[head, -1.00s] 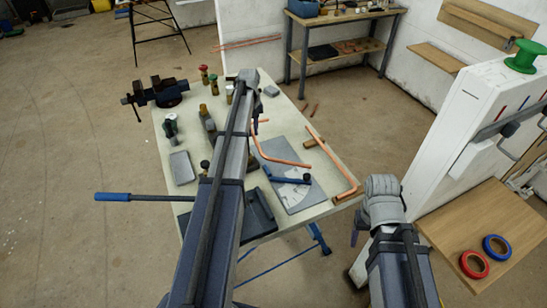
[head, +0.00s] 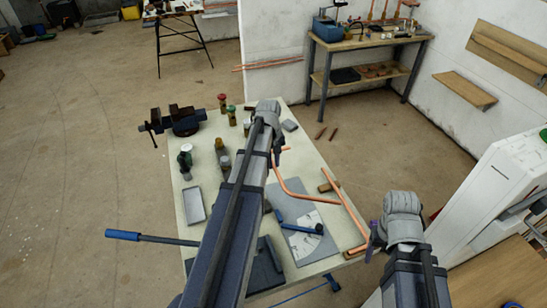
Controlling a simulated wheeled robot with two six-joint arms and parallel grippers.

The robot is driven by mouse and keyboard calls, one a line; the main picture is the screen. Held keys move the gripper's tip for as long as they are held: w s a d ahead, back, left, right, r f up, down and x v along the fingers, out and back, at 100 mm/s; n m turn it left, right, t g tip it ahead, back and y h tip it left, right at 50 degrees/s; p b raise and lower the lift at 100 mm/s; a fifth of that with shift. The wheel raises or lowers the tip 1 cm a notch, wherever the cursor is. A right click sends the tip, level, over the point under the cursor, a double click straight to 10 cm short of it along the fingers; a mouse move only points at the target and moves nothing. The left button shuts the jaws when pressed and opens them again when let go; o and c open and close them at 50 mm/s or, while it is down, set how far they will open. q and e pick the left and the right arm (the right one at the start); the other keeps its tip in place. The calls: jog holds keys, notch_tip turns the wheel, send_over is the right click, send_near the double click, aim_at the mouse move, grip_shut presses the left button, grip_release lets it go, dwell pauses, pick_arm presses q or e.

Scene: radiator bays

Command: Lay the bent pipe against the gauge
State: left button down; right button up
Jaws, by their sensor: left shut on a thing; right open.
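The copper bent pipe (head: 283,184) hangs from my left gripper (head: 276,154), which is shut on it; the arm hides most of the jaws. The pipe's long leg slants right above the far part of the gauge (head: 289,253), a grey plate with white markings on the bench. I cannot tell whether pipe and plate touch. A blue-handled arm (head: 302,226) lies across the plate. My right gripper (head: 371,240) is open at the bench's right edge, its jaws mostly hidden behind its wrist.
A second copper pipe (head: 343,205) lies along the bench's right edge, near a wooden block (head: 329,187). A vise (head: 181,120), several bottles and a grey tray (head: 194,206) stand left. A blue-handled bender (head: 123,234) juts past the left edge. A white panel (head: 503,190) stands right.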

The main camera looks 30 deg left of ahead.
pick_arm(q)
jog(key=shift+w+f+b, duration=0.15)
jog(key=shift+f+b, duration=0.55)
jog(key=shift+f, duration=0.1)
jog(key=b, duration=1.1)
send_over(274, 193)
notch_tip(274, 193, down, 10)
jog(key=shift+a+f, duration=0.1)
jog(key=shift+f, duration=0.15)
jog(key=shift+f+b, duration=1.15)
jog(key=shift+f, duration=0.2)
dwell(0.7)
jog(key=c, duration=0.8)
grip_release()
jog(key=shift+o, duration=0.2)
jog(key=shift+r, duration=0.15)
notch_tip(274, 193, up, 8)
jog(key=p, duration=0.7)
jog(key=shift+s+a+f+p, duration=0.25)
jog(key=shift+s+a+p, duration=0.05)
jog(key=shift+p, duration=0.1)
